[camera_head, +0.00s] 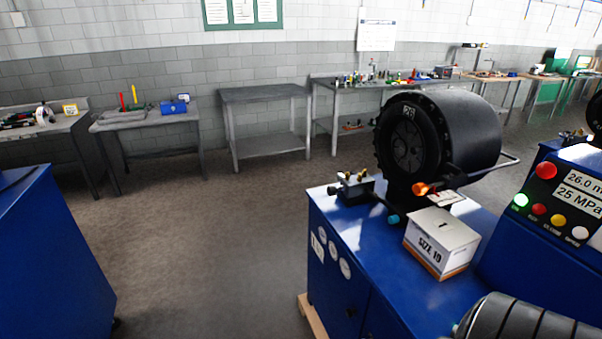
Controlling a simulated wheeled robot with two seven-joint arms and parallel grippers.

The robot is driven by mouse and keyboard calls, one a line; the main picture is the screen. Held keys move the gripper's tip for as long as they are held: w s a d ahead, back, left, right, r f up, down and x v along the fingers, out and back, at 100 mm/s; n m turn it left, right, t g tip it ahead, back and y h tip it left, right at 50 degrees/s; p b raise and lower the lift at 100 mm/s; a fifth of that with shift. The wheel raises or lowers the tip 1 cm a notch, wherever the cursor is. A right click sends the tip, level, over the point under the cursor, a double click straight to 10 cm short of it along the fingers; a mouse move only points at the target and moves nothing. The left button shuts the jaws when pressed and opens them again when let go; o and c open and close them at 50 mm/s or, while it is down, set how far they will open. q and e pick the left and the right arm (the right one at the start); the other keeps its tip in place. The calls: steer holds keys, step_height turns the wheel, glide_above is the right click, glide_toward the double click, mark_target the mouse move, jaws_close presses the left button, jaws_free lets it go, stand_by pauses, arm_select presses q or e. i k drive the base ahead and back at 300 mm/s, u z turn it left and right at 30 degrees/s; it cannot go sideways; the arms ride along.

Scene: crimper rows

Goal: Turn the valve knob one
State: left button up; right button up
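A small dark valve block (356,189) with brass fittings sits on the left corner of the blue crimper cabinet (335,270). A black knob (333,190) sticks out of its left side, and a dark rod runs from the block towards a teal end piece (393,219). An orange knob-like part (421,188) sits below the big black crimper head (405,140). I cannot tell which of these is the valve knob one, or how far any knob is turned. Neither of my grippers shows.
At right is a control panel (560,200) with lit buttons and a display. Another blue cabinet (50,260) stands at left. Workbenches line the back wall. The grey floor (210,250) between the cabinets is clear.

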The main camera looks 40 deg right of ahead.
mark_target(332, 191)
steer(key=i, duration=0.8)
steer(key=z, duration=2.55)
steer(key=i, duration=0.5)
steer(key=z, duration=0.05)
